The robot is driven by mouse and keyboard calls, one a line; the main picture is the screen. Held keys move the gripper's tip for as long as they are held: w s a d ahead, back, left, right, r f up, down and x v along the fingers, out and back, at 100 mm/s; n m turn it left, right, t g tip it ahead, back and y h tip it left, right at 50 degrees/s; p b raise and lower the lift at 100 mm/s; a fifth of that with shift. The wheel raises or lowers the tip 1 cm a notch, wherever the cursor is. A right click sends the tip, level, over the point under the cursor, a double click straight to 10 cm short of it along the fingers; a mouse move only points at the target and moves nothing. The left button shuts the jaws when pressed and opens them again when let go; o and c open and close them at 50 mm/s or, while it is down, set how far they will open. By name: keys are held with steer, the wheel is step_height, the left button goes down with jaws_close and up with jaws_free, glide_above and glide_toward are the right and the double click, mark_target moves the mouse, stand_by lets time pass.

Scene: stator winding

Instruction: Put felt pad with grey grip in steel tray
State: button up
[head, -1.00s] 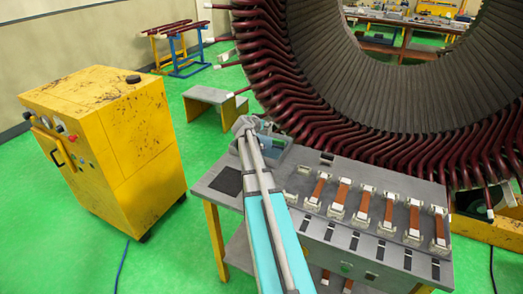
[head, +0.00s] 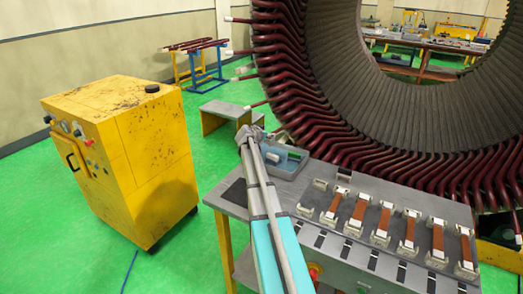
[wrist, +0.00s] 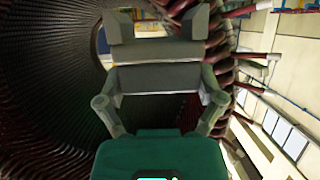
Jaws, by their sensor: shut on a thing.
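My gripper (head: 250,138) is at the far end of my arm in the head view, above the back left of the bench. It is small there and its fingers are hard to make out. In the wrist view my gripper (wrist: 157,55) is shut across a plain grey block (wrist: 158,77), which fits the grey grip of the felt pad. The felt itself cannot be made out. A blue-grey tray (head: 287,174), likely the steel tray, sits on the bench just right of and below my gripper. It holds a green piece and a pale piece. My arm hides part of its left side.
The bench (head: 228,206) carries a dark mat (head: 236,192) at left and a row of brown bars in pale holders (head: 384,222) at right. The large stator (head: 300,90) rises close behind. A yellow cabinet (head: 150,150) stands left, with green floor between.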

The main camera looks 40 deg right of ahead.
steer(key=shift+w+d+f+b, duration=0.1)
steer(key=shift+w+f+b, duration=0.75)
steer(key=shift+f, duration=0.2)
steer(key=shift+w+f+b, duration=0.8)
steer(key=shift+f, duration=0.2)
steer(key=shift+w+d+f+b, duration=0.1)
steer(key=shift+w+f+b, duration=0.4)
steer(key=shift+f+b, duration=0.25)
steer(key=shift+s+f+b, duration=0.1)
steer(key=shift+f+b, duration=1.15)
steer(key=shift+f+b, duration=0.6)
steer(key=o, duration=1)
steer(key=shift+r, duration=0.15)
